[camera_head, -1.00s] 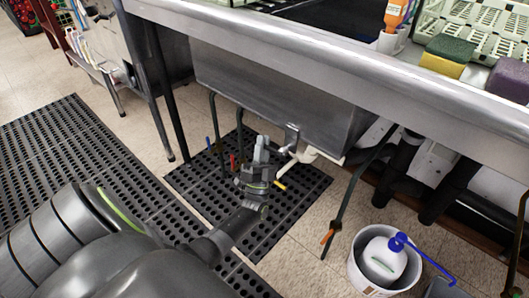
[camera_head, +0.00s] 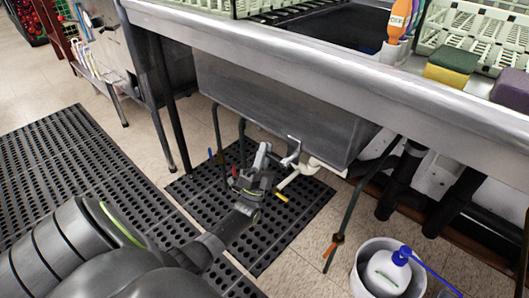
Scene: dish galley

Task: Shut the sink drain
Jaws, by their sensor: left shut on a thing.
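The steel sink basin (camera_head: 285,108) hangs under the counter, with a white drain pipe (camera_head: 300,174) and a small metal bracket-like part (camera_head: 293,143) at its underside. My left gripper (camera_head: 262,156) is under the basin, just left of this drain fitting, fingers angled up. It is shut on the drain lever, which its fingers largely hide. A yellow-tipped handle (camera_head: 281,195) shows just right of the gripper's body. My right gripper is not in view.
Dark pipes with blue (camera_head: 211,154), red (camera_head: 234,170) and orange (camera_head: 330,250) handles hang close by. A white bucket (camera_head: 361,277) holding a blue-topped pump bottle (camera_head: 386,274) stands at lower right. Perforated black mats (camera_head: 75,165) cover the floor. The counter edge (camera_head: 330,75) overhangs.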

